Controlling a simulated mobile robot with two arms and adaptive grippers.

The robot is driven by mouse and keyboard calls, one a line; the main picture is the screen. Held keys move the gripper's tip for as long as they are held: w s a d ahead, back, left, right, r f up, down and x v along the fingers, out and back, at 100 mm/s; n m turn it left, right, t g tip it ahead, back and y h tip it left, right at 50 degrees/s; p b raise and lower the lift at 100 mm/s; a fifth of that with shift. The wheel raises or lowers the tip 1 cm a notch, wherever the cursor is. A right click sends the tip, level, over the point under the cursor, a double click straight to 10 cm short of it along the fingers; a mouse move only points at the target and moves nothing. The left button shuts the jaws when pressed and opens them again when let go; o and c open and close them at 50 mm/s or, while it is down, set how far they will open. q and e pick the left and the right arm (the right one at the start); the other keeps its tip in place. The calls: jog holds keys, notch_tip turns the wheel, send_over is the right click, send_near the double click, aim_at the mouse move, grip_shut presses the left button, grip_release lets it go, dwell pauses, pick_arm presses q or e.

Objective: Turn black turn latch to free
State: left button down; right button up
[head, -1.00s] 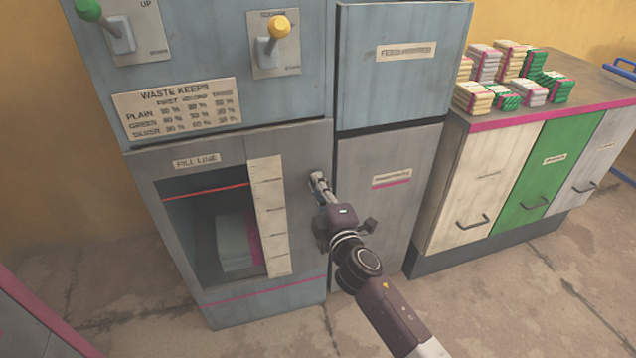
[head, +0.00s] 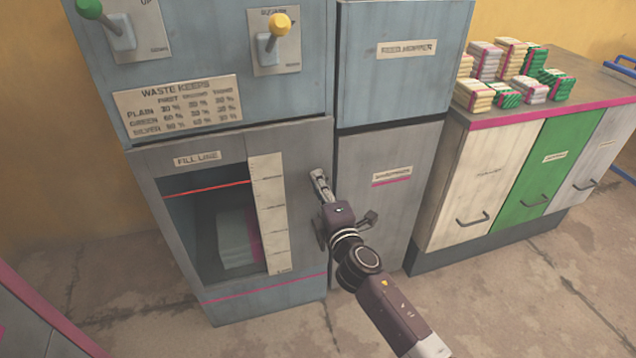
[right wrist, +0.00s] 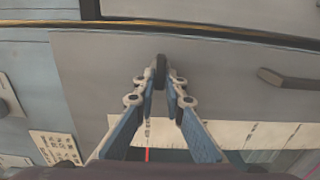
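The black turn latch (right wrist: 161,66) shows in the right wrist view as a small dark upright piece on the grey front panel. My right gripper (right wrist: 161,92) has its two fingertips close together on either side of the latch, and appears shut on it. In the head view my right gripper (head: 319,178) reaches the right edge of the grey door (head: 298,150), beside the fill-line window. The fingers hide the latch there. My left gripper is not in view.
A pale ruled scale (head: 269,215) stands beside the window, with a stack (head: 236,238) behind it. Green (head: 89,8) and yellow (head: 280,24) knobbed levers sit above. A cabinet (head: 478,175) with banded bundles on top stands to the right. A dark bar (right wrist: 287,80) shows in the wrist view.

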jog(key=o, duration=0.3)
jog(key=shift+o, duration=0.2)
jog(key=v, duration=1.2)
dwell(0.4)
